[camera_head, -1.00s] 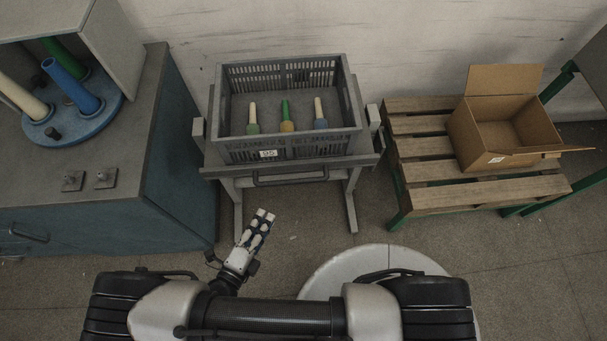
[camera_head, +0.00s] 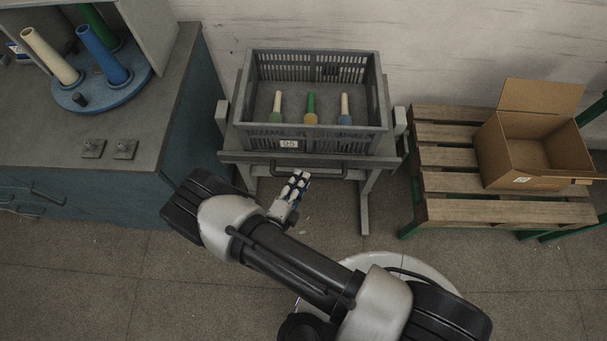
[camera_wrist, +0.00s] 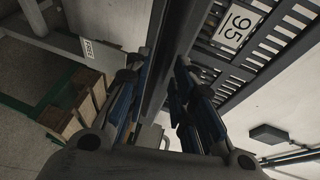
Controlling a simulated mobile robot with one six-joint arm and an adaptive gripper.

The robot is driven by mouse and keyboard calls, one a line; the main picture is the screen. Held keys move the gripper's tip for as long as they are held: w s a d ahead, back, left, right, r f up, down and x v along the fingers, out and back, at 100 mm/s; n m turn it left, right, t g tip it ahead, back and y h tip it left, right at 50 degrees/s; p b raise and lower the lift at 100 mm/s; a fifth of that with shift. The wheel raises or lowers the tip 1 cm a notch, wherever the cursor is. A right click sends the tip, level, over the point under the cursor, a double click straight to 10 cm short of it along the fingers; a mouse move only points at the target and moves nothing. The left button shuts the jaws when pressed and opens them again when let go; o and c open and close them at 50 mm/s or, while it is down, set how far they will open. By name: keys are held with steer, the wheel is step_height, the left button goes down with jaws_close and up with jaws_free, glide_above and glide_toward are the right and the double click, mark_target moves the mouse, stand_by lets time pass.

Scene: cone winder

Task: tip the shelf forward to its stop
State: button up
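The shelf (camera_head: 232,158) is a grey ledge on a grey stand and looks about level. A dark handle bar (camera_head: 318,176) runs along its front. A grey slatted crate (camera_head: 345,143) labelled 95 sits on it, holding several cones; its slatted wall also shows in the wrist view (camera_wrist: 232,62). My gripper (camera_head: 297,180) is just in front of the handle, near its left half. In the wrist view, the fingers of my gripper (camera_wrist: 160,100) are spread, with a dark grey bar (camera_wrist: 178,50) running between them. I cannot tell whether they touch it.
A blue cabinet (camera_head: 190,100) with a round blue peg plate (camera_head: 100,97) stands at left, close to my arm. At right, a wooden slatted bench (camera_head: 450,185) bears an open cardboard box (camera_head: 500,150). Floor is clear in front of the stand.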

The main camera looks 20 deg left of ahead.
steer(key=shift+x, duration=1.6)
jaws_close()
